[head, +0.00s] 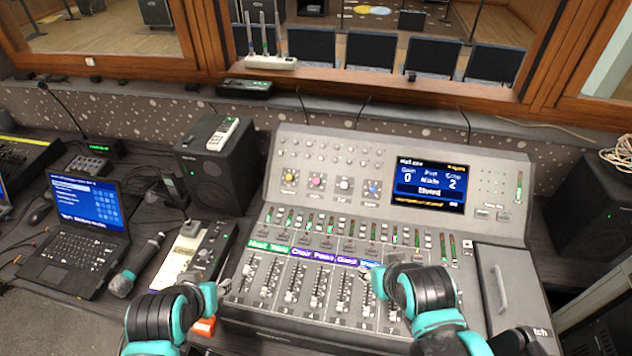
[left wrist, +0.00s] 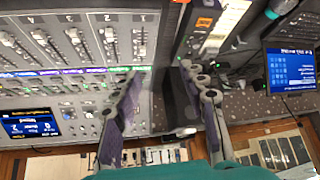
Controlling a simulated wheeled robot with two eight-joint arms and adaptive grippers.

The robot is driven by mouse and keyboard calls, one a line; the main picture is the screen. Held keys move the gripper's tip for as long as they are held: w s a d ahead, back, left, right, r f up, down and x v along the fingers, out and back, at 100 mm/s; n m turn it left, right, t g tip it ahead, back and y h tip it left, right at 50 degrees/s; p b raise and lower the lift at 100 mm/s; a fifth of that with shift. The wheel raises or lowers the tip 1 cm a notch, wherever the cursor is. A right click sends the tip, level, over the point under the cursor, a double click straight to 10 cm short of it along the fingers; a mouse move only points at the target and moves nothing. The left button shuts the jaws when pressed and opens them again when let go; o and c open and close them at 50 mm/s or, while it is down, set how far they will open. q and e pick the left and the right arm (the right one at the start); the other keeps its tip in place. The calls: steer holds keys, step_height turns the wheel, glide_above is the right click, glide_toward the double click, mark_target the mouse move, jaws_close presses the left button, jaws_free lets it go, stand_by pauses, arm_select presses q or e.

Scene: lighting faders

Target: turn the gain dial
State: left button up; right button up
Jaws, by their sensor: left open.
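The mixing console (head: 400,140) has a row of coloured dials below small knobs: orange (head: 290,178), pink (head: 316,182), white (head: 344,185) and blue (head: 373,189). Their labels are too small to read, so I cannot tell which is the gain dial. The console screen (head: 430,184) shows Gain at 0 and Echo at 2. My left gripper (head: 216,290) is low at the console's left edge, well below the dials; the left wrist view shows it open and empty (left wrist: 160,75). My right gripper (head: 372,272) is over the faders, its fingers too unclear to judge.
Left of the console are a control box (head: 196,252), a microphone (head: 137,265), a laptop (head: 88,225) and a speaker (head: 222,165). Labelled strips (head: 310,254) and several faders (head: 290,290) lie below the dials. A grey panel with a handle (head: 500,288) is at right.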

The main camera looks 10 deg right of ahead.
arm_select(q)
steer(key=w+d+r+n+h, duration=0.2)
steer(key=w+d+r+n, duration=0.15)
steer(key=w, duration=0.45)
steer(key=n+g+h, duration=0.1)
steer(key=n+h, duration=0.5)
steer(key=n, duration=0.3)
glide_toward(316, 181)
steer(key=b+x, duration=0.3)
steer(key=x, duration=0.5)
steer(key=shift+w+d+f, duration=0.1)
steer(key=shift+d+f, duration=0.1)
jaws_close()
